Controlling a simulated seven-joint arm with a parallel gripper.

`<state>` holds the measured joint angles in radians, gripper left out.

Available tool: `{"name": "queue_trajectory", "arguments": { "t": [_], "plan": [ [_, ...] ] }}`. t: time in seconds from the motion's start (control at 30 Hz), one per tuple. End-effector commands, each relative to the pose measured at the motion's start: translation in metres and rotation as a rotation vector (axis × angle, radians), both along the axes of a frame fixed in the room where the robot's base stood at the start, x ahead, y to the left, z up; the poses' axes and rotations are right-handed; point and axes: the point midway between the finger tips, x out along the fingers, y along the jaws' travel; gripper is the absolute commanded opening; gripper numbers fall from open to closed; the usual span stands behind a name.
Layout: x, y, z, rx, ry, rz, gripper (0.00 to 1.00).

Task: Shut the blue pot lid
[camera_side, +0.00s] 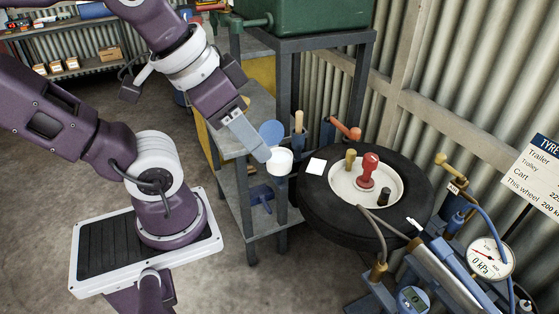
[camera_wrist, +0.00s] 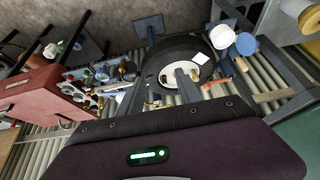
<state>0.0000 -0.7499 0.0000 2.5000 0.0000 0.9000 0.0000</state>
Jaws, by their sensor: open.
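The white pot (camera_side: 280,161) sits on a stand left of the tyre in the side view. Its round blue lid (camera_side: 271,132) is open, tipped up above the pot's rim at the back. In the wrist view the pot (camera_wrist: 222,36) is near the top right, with the blue lid (camera_wrist: 246,44) just to its right. My gripper (camera_side: 262,154) is open, with its tip close to the left of the pot and below the lid in the side view. I cannot tell whether it touches either. The gap between its fingers is not clear.
A black tyre (camera_side: 317,217) with a white hub lies right of the pot. A red-orange handled tool (camera_side: 347,130) and a wooden handle (camera_side: 298,121) stand behind. A green box (camera_side: 310,14) is on the higher bench. A gauge (camera_side: 490,257) and hoses are at the right.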

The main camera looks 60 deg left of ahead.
Motion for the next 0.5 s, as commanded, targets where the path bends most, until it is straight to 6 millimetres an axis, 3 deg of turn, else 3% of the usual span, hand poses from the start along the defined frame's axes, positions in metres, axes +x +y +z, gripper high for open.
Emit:
{"name": "queue_trajectory", "arguments": {
  "t": [0.03,0.13,0.2,0.27,0.37,0.4,0.47,0.5],
  "plan": [
    [0.001,0.000,0.001,-0.002,0.002,0.004,0.32],
    [0.020,0.007,0.017,-0.042,0.041,0.084,0.12],
    [0.053,0.023,0.040,-0.111,0.105,0.220,0.00],
    [0.089,0.048,0.059,-0.189,0.172,0.370,0.00],
    [0.147,0.108,0.075,-0.315,0.272,0.622,0.00],
    [0.166,0.137,0.076,-0.362,0.309,0.717,0.00],
    [0.189,0.184,0.070,-0.427,0.362,0.853,0.00],
    [0.200,0.217,0.062,-0.467,0.396,0.941,0.00]
  ]
}}
